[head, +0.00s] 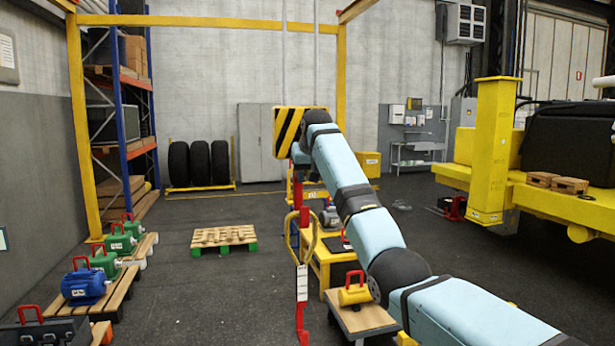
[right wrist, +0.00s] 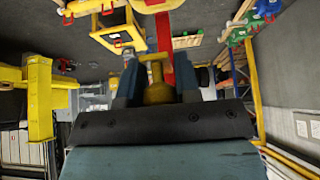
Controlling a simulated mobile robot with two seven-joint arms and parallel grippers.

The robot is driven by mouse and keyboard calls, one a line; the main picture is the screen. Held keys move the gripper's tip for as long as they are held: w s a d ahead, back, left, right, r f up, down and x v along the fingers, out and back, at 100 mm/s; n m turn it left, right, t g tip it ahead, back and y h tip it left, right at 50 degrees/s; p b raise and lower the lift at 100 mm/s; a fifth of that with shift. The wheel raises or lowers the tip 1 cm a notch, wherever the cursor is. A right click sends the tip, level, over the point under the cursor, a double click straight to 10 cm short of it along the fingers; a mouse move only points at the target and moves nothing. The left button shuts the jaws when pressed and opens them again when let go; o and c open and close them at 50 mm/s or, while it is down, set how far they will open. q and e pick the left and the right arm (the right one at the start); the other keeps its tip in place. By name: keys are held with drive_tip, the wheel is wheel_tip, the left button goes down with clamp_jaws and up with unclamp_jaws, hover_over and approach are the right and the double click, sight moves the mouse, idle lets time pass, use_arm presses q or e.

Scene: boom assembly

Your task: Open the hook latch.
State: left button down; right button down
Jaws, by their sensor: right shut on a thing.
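A hook block (head: 293,132) with yellow and black stripes hangs from two thin lines in the middle of the head view. My right arm reaches up to it, and my right gripper (head: 300,156) is just below the block, largely hidden by the block and arm. In the right wrist view the two jaws are shut on a yellow knobbed part (right wrist: 157,92), seemingly the latch handle. A red bar (right wrist: 165,62), likely part of the hook, is right behind it. Whether the latch stands open or closed cannot be told. My left gripper is out of view.
Yellow equipment (head: 325,262) and a small table (head: 365,318) with a yellow weight stand below my arm. A yellow machine (head: 495,150) is at the right. Pallets with motors (head: 110,290) line the left; an empty pallet (head: 222,238) lies mid-floor. Floor around it is clear.

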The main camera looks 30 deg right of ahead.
drive_tip(key=c, duration=0.8)
unclamp_jaws()
drive_tip(key=shift+c, duration=0.2)
drive_tip(key=b+v, duration=0.3)
drive_tip(key=v, duration=1)
drive_tip(key=shift+r+b, duration=0.35)
drive_tip(key=shift+b, duration=0.05)
drive_tip(key=shift+s, duration=0.1)
drive_tip(key=shift+f, duration=0.1)
